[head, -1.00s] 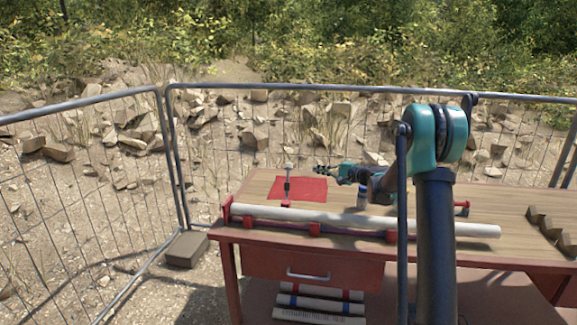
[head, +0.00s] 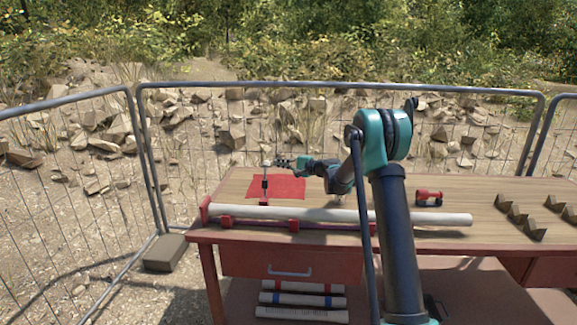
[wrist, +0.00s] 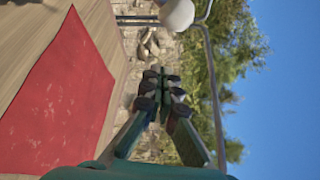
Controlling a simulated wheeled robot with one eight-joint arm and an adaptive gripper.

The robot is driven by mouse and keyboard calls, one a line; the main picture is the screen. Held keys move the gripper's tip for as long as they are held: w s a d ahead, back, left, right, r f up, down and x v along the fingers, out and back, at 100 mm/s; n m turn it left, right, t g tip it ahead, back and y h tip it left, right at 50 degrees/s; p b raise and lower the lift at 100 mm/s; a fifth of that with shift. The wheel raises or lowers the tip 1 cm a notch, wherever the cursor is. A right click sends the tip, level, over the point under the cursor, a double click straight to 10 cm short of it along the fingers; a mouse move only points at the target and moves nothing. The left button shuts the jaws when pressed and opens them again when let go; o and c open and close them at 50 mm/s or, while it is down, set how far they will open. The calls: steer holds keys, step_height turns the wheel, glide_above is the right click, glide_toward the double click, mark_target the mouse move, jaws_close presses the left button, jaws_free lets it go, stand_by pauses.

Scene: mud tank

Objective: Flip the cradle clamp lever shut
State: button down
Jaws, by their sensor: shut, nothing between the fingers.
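The clamp lever (head: 264,185) stands upright at the left part of the cradle, a dark stem with a pale knob (head: 266,163) on top. The knob also shows large at the top of the wrist view (wrist: 178,14). The cradle's red brackets (head: 294,225) hold a long white tube (head: 340,214) along the bench's front edge. My gripper (head: 276,163) is shut and empty, just right of the knob in the head view. In the wrist view its fingertips (wrist: 157,76) are together, apart from the knob in the picture. Whether they touch is unclear.
A red mat (head: 288,187) lies on the wooden bench (head: 235,184) behind the lever. A red roller-like part (head: 428,197) and several dark blocks (head: 535,228) sit to the right. Several tubes (head: 302,300) lie on the shelf below. A wire fence (head: 200,150) stands behind.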

steer(key=s+a, duration=0.2)
steer(key=s, duration=0.1)
steer(key=shift+a+r, duration=0.25)
steer(key=shift+r, duration=0.1)
stand_by(0.3)
